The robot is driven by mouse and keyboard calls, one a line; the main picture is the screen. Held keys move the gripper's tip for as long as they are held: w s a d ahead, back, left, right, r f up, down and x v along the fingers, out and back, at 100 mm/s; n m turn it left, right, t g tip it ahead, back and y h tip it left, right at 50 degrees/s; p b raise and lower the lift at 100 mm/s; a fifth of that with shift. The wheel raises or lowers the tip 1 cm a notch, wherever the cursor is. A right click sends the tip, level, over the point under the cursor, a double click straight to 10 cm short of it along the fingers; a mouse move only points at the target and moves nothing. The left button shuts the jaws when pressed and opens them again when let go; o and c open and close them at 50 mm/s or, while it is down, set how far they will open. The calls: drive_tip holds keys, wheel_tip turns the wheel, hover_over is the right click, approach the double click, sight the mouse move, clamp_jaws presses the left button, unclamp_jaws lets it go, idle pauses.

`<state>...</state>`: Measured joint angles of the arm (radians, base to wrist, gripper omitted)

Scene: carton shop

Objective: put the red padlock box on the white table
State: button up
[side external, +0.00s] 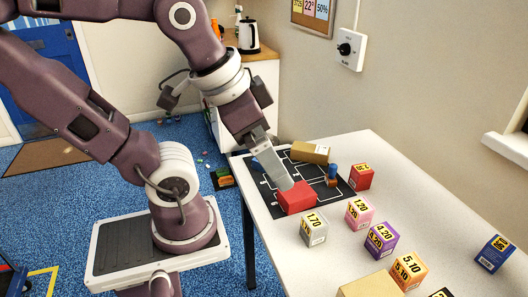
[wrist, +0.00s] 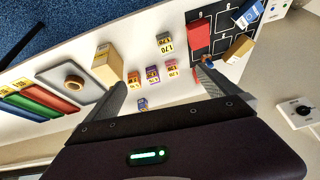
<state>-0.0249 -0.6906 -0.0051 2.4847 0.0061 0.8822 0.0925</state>
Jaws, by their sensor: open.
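A plain red box (side external: 297,197), probably the padlock box, sits at the near edge of the black outlined mat (side external: 341,187) on the white table (side external: 262,208). It also shows in the wrist view (wrist: 199,37), beyond the right fingertip. My gripper (side external: 284,184) appears just above and behind it in the side view, overlapping its top edge. In the wrist view my gripper (wrist: 162,80) has its fingers wide apart and the red box is not between them. I cannot tell whether a finger touches it. A smaller red box (side external: 361,177) with a yellow label stands right of the mat.
Grey (side external: 313,231), pink (side external: 359,213), purple (side external: 381,240) and orange (side external: 409,271) priced boxes stand on the table. A tan carton (side external: 310,152) and a small blue-and-brown item (side external: 332,175) are by the mat. A blue box (side external: 494,253) is far right. Bare table lies between them.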

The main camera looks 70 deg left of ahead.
drive_tip(key=shift+s+d+n, duration=0.25)
drive_tip(key=shift+s+n, duration=0.15)
drive_tip(key=shift+s, duration=0.2)
drive_tip(key=shift+c, duration=1.2)
drive_tip(key=n+g, duration=0.1)
drive_tip(key=g, duration=0.9)
hover_over(298, 191)
drive_tip(key=w, duration=0.3)
drive_tip(key=shift+h, duration=0.3)
wheel_tip(298, 191, down, 20)
drive_tip(key=shift+s+f, duration=0.15)
drive_tip(key=shift+f, duration=0.1)
drive_tip(key=x, duration=0.7)
drive_tip(key=shift+s+a+f, duration=0.15)
drive_tip(key=shift+f, duration=0.15)
